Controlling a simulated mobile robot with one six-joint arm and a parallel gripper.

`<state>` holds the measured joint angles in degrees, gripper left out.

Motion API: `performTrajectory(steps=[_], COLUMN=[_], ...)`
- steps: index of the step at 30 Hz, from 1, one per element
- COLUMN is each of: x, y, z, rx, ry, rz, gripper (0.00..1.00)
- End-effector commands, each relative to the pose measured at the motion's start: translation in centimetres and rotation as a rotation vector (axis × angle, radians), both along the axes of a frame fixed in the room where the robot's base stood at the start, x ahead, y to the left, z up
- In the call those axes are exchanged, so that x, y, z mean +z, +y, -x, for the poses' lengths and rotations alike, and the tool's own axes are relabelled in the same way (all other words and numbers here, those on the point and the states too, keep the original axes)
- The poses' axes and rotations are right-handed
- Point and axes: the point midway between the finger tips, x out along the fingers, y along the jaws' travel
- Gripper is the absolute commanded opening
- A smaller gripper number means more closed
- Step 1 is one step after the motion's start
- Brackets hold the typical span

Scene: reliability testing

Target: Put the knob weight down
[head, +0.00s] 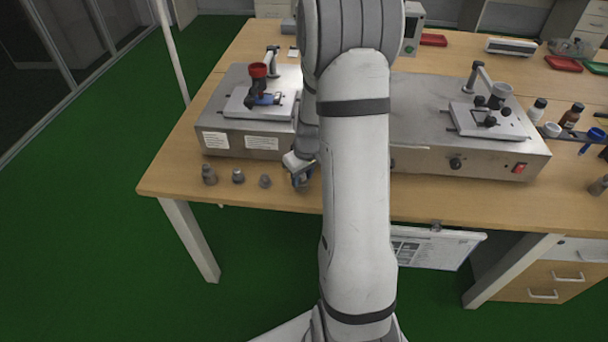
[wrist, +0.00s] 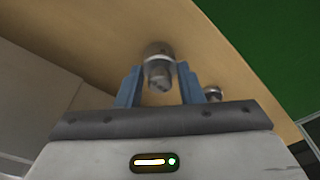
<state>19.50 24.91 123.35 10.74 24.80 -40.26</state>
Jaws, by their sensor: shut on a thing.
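My gripper (head: 301,180) is low at the front edge of the wooden table (head: 235,198), in front of the metal apparatus. In the wrist view its two blue fingers (wrist: 159,85) are closed on a grey metal knob weight (wrist: 159,62). In the head view the held weight is mostly hidden by the gripper and arm. From the head view I cannot tell whether it touches the table. Three similar grey weights stand in a row to the left: a taller one (head: 209,174), a middle one (head: 238,176) and a small one (head: 265,181).
The steel apparatus (head: 420,115) stands just behind the gripper, with a clamp holding a red-topped part (head: 258,72) at left. Bottles (head: 571,116) stand at the right. The table's front edge is close. Bare wood lies left of the weights.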

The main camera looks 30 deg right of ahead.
Motion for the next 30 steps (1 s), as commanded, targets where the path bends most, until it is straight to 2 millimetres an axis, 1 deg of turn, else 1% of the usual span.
performTrajectory(steps=[5, 9, 10, 17, 18, 26, 28, 30], x=[0.1, -0.3, -0.2, -0.2, -0.2, 0.1, 0.5, 1.5], y=[0.0, -0.1, -0.1, -0.1, -0.1, -0.1, -0.1, -0.2], z=[-0.1, -0.1, 0.0, 0.0, 0.0, 0.0, 0.0, 0.1], rx=[-0.001, -0.001, -0.001, -0.002, -0.002, -0.003, -0.003, -0.003], ry=[-0.002, -0.002, -0.002, -0.001, -0.001, -0.001, -0.003, -0.005], rz=[0.0, 0.0, 0.0, 0.0, 0.0, 0.0, 0.001, 0.001], gripper=[0.02, 0.02, 0.35, 0.54, 0.56, 0.56, 0.56, 0.56])
